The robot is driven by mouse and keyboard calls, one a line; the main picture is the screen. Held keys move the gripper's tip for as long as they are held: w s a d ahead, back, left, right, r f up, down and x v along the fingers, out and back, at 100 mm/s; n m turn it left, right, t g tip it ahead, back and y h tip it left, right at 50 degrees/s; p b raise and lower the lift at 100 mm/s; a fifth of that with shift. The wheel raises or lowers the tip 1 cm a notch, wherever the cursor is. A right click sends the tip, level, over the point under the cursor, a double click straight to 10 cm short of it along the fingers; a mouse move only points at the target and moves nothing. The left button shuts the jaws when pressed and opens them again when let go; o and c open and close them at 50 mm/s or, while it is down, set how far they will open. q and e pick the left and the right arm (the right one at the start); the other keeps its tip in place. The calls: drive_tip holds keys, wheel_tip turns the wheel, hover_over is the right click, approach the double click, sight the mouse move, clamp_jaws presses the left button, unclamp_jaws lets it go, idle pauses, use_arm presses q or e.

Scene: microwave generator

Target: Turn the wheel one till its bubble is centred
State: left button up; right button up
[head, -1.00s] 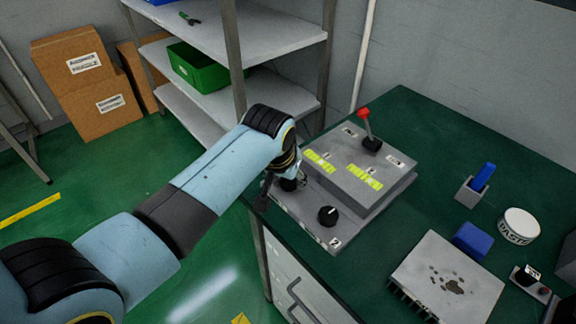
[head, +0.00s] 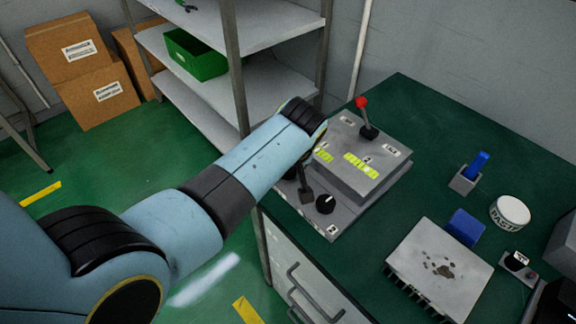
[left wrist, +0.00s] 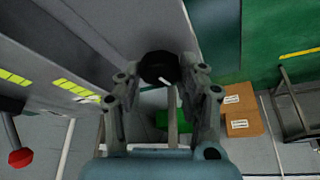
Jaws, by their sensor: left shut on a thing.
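My left gripper (head: 304,193) is at the near left corner of the grey levelling box (head: 352,178). In the left wrist view its two fingers stand either side of a black round knob (left wrist: 158,66), which I take as wheel one, and are shut on it. In the head view my arm hides most of that wheel. Wheel two (head: 325,204), black with a white mark, is free beside the gripper, by the label 2. Two yellow-green bubble vials lie on the box: the left one (head: 322,153) is partly covered by my arm, the right one (head: 361,165) is clear. The bubbles are too small to judge.
A red-tipped lever (head: 364,110) stands on the box's back. A grey finned block (head: 441,270), blue block (head: 466,226), white paste tub (head: 510,212) and blue-topped holder (head: 470,178) are on the green bench to the right. Shelving (head: 265,28) stands behind my arm.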

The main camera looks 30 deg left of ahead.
idle(0.4)
use_arm(q)
drive_tip(key=o, duration=1.2)
